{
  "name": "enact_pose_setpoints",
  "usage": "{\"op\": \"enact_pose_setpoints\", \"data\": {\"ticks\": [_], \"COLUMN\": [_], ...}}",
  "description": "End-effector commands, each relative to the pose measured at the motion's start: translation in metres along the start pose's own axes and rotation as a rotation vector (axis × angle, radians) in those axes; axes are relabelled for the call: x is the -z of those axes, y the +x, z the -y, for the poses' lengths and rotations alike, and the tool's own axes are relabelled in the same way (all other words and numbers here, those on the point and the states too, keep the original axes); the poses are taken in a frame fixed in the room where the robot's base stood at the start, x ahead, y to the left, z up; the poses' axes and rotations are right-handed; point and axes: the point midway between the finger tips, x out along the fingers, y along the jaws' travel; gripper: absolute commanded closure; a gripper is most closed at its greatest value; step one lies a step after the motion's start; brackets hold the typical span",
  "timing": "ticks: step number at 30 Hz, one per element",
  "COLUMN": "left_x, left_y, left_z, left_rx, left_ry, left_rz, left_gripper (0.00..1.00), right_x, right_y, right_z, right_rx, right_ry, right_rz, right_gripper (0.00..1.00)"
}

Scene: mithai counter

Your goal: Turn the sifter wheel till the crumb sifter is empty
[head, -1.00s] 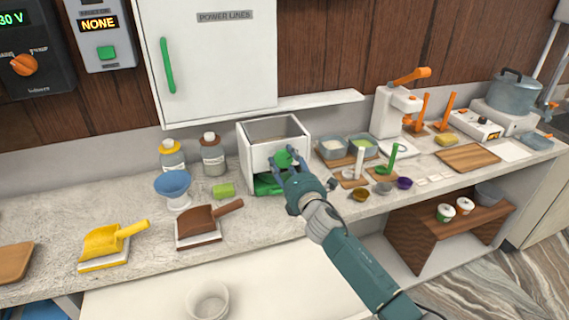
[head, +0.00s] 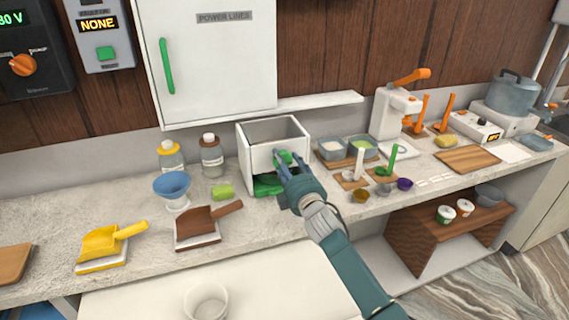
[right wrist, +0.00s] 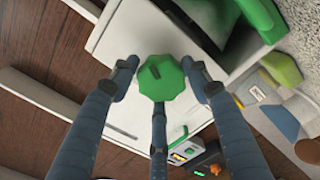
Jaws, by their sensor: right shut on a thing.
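The crumb sifter (head: 262,158) is a white box with an open top on the counter under the white cabinet. Its inside walls look grey; I cannot make out any crumbs in it. The green sifter wheel (head: 284,157) is on its front face. In the right wrist view the wheel (right wrist: 162,78) is an eight-sided green knob between my fingers. My right gripper (head: 285,160) is shut on the wheel and partly hides it in the head view. A green tray (head: 268,186) sits in the opening below. My left gripper is not in view.
A blue funnel-like cup (head: 172,185), two bottles and a lime green piece (head: 222,191) stand left of the sifter. A brown scoop (head: 208,223) and a yellow scoop (head: 102,243) lie nearer.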

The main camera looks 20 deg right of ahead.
Motion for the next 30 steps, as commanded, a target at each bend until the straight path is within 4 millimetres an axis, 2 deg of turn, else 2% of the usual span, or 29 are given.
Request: {"op": "enact_pose_setpoints", "data": {"ticks": [1,12,27,28,30], "left_x": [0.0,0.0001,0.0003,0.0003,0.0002], "left_y": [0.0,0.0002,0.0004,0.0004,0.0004], "left_z": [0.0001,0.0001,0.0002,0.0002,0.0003], "left_rx": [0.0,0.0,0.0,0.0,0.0], "left_ry": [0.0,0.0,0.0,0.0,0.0], "left_rz": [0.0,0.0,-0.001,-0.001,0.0], "left_gripper": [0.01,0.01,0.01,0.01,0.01], "right_x": [-0.0052,-0.0061,-0.0078,-0.0078,-0.0078], "right_y": [0.0003,-0.0002,-0.0007,-0.0008,-0.0008], "right_z": [-0.0027,0.0007,0.004,0.0042,0.0045], "right_rx": [-0.003,0.0,0.005,0.005,0.006], "right_ry": [0.027,0.167,0.184,0.184,0.184], "right_rz": [0.009,0.01,0.014,0.015,0.015], "right_gripper": [0.79,0.79,0.79,0.51,0.37]}}
